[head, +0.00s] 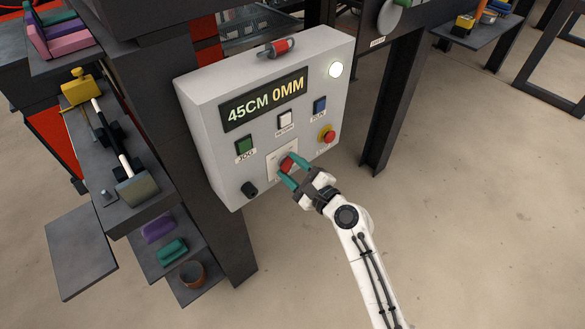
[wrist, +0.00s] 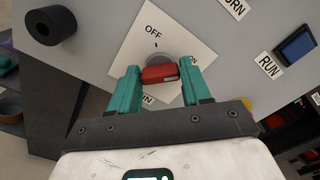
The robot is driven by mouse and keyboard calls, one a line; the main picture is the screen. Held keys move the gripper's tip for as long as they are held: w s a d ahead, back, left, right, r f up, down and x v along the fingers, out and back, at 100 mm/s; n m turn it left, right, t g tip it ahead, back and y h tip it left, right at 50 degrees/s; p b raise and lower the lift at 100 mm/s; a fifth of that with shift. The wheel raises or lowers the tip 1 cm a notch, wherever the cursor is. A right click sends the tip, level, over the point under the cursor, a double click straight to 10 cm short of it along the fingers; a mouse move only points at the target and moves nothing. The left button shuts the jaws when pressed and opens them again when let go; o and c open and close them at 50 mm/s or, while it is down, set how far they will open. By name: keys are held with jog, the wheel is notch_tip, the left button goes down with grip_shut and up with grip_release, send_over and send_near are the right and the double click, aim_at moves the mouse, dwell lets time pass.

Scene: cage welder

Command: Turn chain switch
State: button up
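The chain switch (head: 287,163) is a red bar-shaped knob on a white label plate (head: 274,156), low on the grey control box. In the wrist view the red knob (wrist: 160,73) sits between the fingertips, below the word OFF; other lettering on the plate is partly covered by the fingers. My gripper (head: 291,170) reaches the box from the lower right. Its two teal fingers flank the ends of the knob, and in the wrist view my gripper (wrist: 160,75) appears to touch it on both sides. The knob's bar lies nearly level there.
The box has a green button (head: 245,146), a white button (head: 285,118), a blue button (head: 320,105), a red emergency knob (head: 328,136) and a black knob (head: 250,189). Shelves with tools (head: 137,188) stand left. Open floor lies at right.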

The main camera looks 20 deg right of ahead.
jog(key=c, duration=0.6)
jog(key=shift+f+n, duration=0.1)
jog(key=shift+n, duration=0.2)
jog(key=n+b, duration=0.4)
jog(key=n, duration=0.1)
jog(key=shift+f, duration=0.2)
jog(key=n+b, duration=0.8)
jog(key=n, duration=0.4)
jog(key=shift+b, duration=0.3)
jog(key=shift+n, duration=0.3)
jog(key=o, duration=1.1)
jog(key=shift+r, duration=0.15)
